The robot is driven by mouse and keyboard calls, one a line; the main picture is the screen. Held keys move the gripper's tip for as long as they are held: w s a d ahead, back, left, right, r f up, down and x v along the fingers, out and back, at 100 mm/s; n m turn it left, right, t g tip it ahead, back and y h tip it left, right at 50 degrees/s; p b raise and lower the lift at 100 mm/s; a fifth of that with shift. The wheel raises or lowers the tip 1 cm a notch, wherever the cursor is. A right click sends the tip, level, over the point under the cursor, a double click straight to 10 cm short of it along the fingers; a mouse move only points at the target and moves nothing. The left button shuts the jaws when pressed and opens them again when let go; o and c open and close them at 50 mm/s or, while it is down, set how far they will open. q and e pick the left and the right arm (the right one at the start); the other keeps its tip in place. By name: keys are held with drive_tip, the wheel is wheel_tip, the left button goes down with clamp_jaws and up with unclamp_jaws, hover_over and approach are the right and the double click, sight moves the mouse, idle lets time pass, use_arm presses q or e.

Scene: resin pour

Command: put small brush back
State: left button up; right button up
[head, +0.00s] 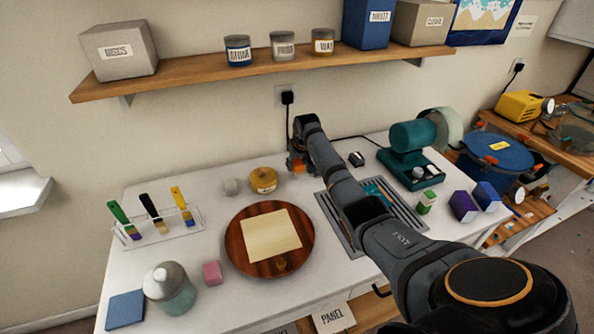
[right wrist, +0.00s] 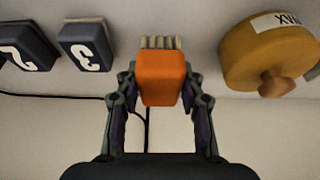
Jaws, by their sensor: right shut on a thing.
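My right gripper (head: 297,167) is at the back of the white table, near the wall. In the right wrist view, its fingers (right wrist: 160,95) are shut on an orange block (right wrist: 161,77) with a row of pale bristle-like strips at its end; it looks like the small brush. The orange also shows between the fingers in the head view. I cannot tell whether the strips touch the table. A clear rack (head: 165,238) at the table's left holds brushes with green (head: 119,213), black (head: 150,209) and yellow (head: 180,200) handles. My left gripper is not in view.
A yellow wax jar (head: 263,181) stands beside the gripper, left in the head view. A grey-lidded jar (head: 170,290) and pink block (head: 212,272) stand front left. A shelf (head: 190,83) overhangs behind.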

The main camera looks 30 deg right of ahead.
sight(297, 170)
wheel_tip(297, 170, down, 3)
drive_tip(key=shift+r+p, duration=0.2)
drive_tip(key=shift+p, duration=0.1)
drive_tip(key=shift+f, duration=0.15)
drive_tip(key=shift+f, duration=0.15)
drive_tip(key=o, duration=1)
drive_tip(key=shift+s+r, duration=0.15)
drive_tip(key=shift+r, duration=0.5)
drive_tip(key=v, duration=1.1)
